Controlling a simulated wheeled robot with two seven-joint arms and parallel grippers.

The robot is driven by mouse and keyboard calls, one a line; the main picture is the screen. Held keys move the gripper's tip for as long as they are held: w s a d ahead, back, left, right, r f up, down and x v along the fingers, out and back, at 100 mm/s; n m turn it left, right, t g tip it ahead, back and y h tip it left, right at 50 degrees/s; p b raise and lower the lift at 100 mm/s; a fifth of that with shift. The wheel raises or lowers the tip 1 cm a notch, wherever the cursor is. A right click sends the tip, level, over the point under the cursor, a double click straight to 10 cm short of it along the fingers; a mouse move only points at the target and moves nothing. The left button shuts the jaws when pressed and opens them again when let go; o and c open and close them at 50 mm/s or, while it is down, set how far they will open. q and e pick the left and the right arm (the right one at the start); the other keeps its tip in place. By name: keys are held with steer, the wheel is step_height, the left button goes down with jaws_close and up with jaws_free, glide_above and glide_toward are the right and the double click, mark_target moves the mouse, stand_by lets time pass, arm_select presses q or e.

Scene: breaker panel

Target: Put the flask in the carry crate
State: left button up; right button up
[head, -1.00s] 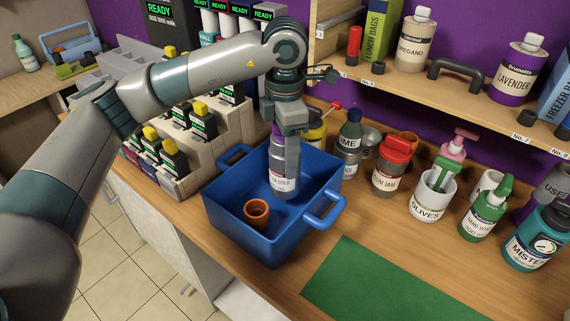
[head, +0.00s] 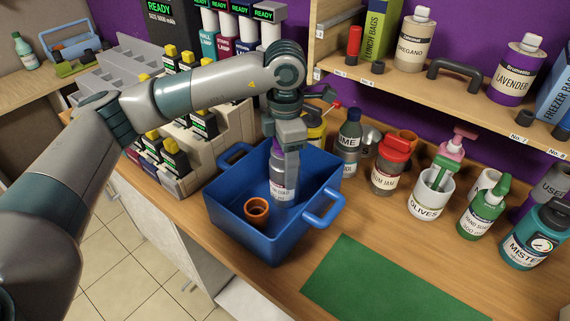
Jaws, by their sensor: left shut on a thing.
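The flask (head: 279,186) is a grey bottle with a purple top and a white label. It stands about upright inside the blue carry crate (head: 258,240), toward the crate's back right. My left gripper (head: 280,150) is above the crate, pointing down, and is shut on the flask's upper part. The flask's base is low in the crate; I cannot tell whether it touches the crate floor. My right gripper is not in view.
An orange cup (head: 256,210) sits in the crate near its front. A green mat (head: 375,285) lies to the right. Bottles and jars, including a red-lidded jar (head: 391,168), stand behind and right of the crate. Labelled dispensers stand to the left, and a shelf (head: 440,100) is above.

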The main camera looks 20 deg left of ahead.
arm_select(q)
steer(key=o, duration=1.3)
steer(key=shift+o, duration=0.2)
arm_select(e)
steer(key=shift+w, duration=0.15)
arm_select(q)
steer(key=shift+r, duration=0.15)
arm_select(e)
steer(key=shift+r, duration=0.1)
arm_select(q)
steer(key=shift+r, duration=0.7)
step_height(320, 180, up, 9)
steer(key=b, duration=0.3)
steer(key=shift+r, duration=0.75)
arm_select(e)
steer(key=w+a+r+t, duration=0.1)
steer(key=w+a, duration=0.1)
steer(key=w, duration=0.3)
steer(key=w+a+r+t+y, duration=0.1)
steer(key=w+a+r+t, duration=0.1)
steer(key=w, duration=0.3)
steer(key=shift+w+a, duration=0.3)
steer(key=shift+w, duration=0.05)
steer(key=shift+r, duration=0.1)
